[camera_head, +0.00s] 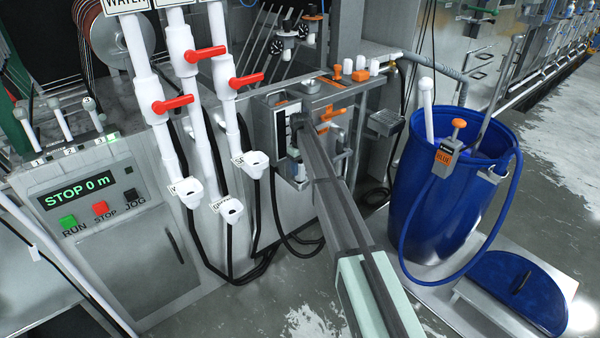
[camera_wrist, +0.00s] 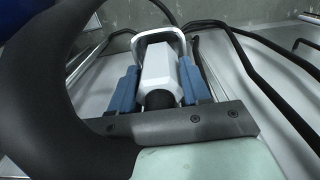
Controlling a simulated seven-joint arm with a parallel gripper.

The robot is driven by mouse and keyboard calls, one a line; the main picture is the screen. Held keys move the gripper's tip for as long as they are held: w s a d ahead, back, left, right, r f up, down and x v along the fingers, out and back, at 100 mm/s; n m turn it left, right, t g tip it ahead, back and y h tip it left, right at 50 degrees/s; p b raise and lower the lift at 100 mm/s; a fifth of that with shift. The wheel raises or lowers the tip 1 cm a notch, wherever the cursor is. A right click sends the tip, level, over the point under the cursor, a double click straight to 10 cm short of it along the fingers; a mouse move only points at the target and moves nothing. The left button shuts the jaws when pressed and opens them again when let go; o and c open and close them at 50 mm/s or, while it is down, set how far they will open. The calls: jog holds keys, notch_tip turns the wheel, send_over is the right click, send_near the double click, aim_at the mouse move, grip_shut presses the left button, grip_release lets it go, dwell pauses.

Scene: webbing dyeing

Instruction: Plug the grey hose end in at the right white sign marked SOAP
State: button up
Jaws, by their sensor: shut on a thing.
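In the wrist view, the blue fingers of my gripper (camera_wrist: 160,88) are shut on a pale grey-white hose end (camera_wrist: 158,68) with a dark collar. A metal loop shows beyond it. In the head view my arm reaches toward a grey box, and I cannot make out the fingers or hose end there. Three white funnel-shaped outlets stand left of the arm: a left one (camera_head: 187,191), a lower middle one (camera_head: 229,210) and a right one (camera_head: 256,162). The right one has a small white sign (camera_head: 237,160) starting with S; the rest is unreadable.
White pipes with red valve handles (camera_head: 205,54) rise above the outlets. Black hoses (camera_head: 262,262) hang below and lie on the floor. A blue barrel (camera_head: 430,215) with a blue hose stands right of my arm. A control box (camera_head: 95,205) reads STOP 0 m at left.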

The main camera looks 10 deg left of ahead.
jog(key=r, duration=0.7)
jog(key=shift+s+d+r, duration=0.2)
jog(key=shift+s+r, duration=0.1)
jog(key=s+d+r+m, duration=0.2)
jog(key=s+d+r, duration=0.6)
jog(key=s+d, duration=0.3)
jog(key=s+d+r+m, duration=0.2)
jog(key=s+d+r, duration=0.65)
jog(key=s, duration=0.55)
jog(key=w+a+n, duration=0.1)
jog(key=w+a, duration=0.1)
jog(key=a, duration=0.8)
jog(key=w+a+r+n, duration=0.1)
jog(key=w+a, duration=0.2)
jog(key=a, duration=0.8)
jog(key=w+a+r+n, duration=0.1)
jog(key=w+a+n, duration=0.1)
jog(key=a, duration=0.9)
jog(key=shift+w+a+r, duration=0.15)
jog(key=shift+w+r, duration=0.1)
jog(key=shift+w, duration=0.4)
jog(key=shift+f, duration=0.1)
jog(key=shift+f, duration=3.35)
